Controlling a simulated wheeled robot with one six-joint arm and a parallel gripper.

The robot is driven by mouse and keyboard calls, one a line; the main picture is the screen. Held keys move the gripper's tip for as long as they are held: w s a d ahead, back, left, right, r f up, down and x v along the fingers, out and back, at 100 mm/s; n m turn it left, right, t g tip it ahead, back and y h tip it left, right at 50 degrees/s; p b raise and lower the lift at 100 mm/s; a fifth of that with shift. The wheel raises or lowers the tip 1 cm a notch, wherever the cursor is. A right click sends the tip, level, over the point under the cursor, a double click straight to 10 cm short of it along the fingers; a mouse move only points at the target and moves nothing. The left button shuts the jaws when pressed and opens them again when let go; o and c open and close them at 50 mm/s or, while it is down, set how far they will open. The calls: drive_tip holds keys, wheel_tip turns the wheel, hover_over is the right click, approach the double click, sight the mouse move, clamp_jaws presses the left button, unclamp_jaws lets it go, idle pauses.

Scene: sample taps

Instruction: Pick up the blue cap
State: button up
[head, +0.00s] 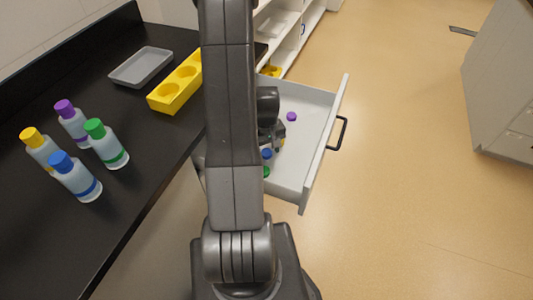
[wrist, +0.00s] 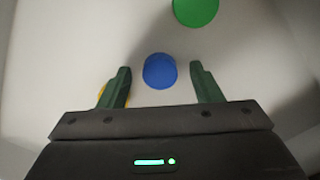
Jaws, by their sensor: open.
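The blue cap (wrist: 160,71) is a small round disc lying on the pale drawer floor. In the wrist view it sits centred between the two dark green fingers of my gripper (wrist: 160,82), with a gap on each side. My gripper is open and empty. In the head view the blue cap (head: 267,153) lies in the open drawer, close beside my gripper, which my arm partly hides. A green cap (wrist: 196,10) lies just beyond the blue one in the wrist view. A yellow cap (wrist: 101,94) shows partly behind the left finger.
The open drawer (head: 325,135) has raised walls around the caps, and a purple cap (head: 291,117) lies in it. On the black counter (head: 150,120) stand several capped bottles (head: 76,180), a yellow rack (head: 170,89) and a grey tray (head: 141,66).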

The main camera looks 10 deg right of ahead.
drive_tip(key=c, duration=1.1)
drive_tip(key=shift+o, duration=0.2)
